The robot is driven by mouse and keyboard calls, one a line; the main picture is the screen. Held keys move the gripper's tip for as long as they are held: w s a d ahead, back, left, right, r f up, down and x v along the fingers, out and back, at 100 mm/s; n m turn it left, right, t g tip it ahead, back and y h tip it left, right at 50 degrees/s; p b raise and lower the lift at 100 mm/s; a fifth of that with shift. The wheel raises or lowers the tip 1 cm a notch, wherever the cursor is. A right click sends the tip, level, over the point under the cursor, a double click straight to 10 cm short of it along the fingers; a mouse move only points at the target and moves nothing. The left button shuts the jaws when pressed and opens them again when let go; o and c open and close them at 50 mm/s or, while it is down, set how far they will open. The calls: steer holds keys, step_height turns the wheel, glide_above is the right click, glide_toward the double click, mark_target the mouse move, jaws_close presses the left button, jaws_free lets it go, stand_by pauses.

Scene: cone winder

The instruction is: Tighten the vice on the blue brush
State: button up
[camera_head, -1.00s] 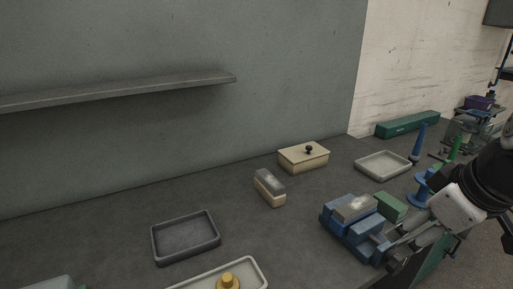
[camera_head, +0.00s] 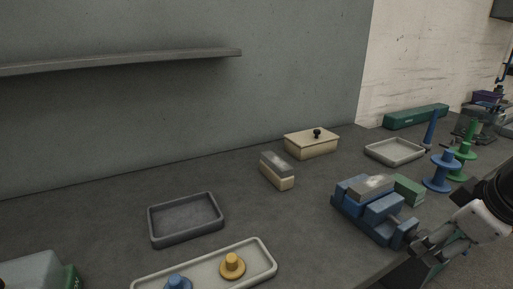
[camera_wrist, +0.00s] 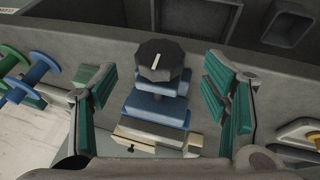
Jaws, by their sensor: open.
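The blue vice (camera_head: 382,208) stands near the front edge of the bench at the right. A block with a pale grey top (camera_head: 370,186) sits in it, apparently the brush; its lower part is hidden by the jaws. In the wrist view, the vice's dark round knob (camera_wrist: 160,62) with a white line faces me, and the blue vice body (camera_wrist: 155,106) lies beyond it. My gripper (camera_head: 428,243) is open at the vice's front end. In the wrist view its green-padded fingers (camera_wrist: 162,85) stand on either side of the knob, apart from it.
A green block (camera_head: 409,190) stands close behind the vice, with blue (camera_head: 441,172) and green (camera_head: 461,163) spools to the right. A beige brush (camera_head: 280,180), a lidded box (camera_head: 311,147) and trays (camera_head: 187,242) lie further left. Bare bench lies between them.

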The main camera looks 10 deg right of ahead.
steer(key=shift+b+x, duration=2)
steer(key=shift+x, duration=1.15)
steer(key=c, duration=1.2)
